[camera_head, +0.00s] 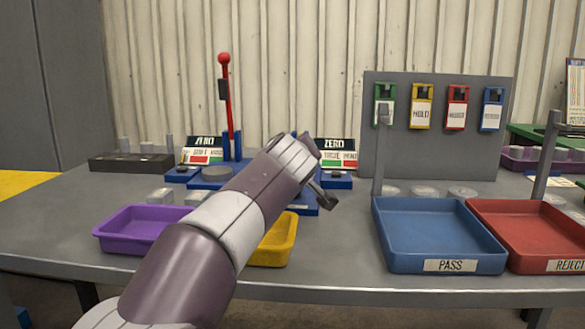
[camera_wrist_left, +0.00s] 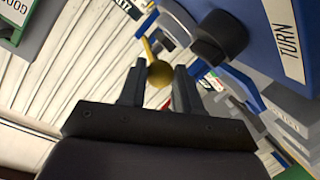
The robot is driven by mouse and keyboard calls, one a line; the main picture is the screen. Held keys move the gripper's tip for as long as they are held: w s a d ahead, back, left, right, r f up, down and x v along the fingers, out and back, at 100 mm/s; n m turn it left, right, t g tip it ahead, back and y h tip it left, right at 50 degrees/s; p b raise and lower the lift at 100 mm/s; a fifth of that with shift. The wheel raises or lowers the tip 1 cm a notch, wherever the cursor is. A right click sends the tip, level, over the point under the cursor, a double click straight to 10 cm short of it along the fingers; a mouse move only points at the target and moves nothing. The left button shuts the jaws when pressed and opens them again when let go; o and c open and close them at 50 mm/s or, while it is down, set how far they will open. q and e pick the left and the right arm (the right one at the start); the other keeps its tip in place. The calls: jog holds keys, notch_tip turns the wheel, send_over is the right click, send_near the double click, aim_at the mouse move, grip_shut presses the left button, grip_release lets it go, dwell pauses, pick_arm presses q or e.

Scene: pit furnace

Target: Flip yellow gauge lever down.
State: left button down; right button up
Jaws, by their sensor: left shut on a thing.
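The yellow gauge lever (camera_wrist_left: 159,72) shows in the left wrist view as a thin yellow stem with a round knob. The knob is between the two fingertips of my left gripper (camera_wrist_left: 158,82), which is shut on it. In the head view my left arm reaches across the blue gauge station, and the dark gripper (camera_head: 322,195) is partly seen at its end. The lever is hidden there behind my arm. My right gripper is in neither view.
A black knob (camera_wrist_left: 220,36) on a blue block marked TURN is close beside the fingers. A red-knobbed lever (camera_head: 228,95) stands behind my arm. Purple (camera_head: 110,238), yellow (camera_head: 271,255), blue PASS (camera_head: 437,262) and red REJECT (camera_head: 540,262) trays line the front of the table.

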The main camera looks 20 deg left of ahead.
pick_arm(q)
jog(key=shift+r, duration=0.15)
jog(key=c, duration=0.8)
grip_release()
jog(key=b+v, duration=0.1)
jog(key=v, duration=1.1)
jog(key=shift+s, duration=0.3)
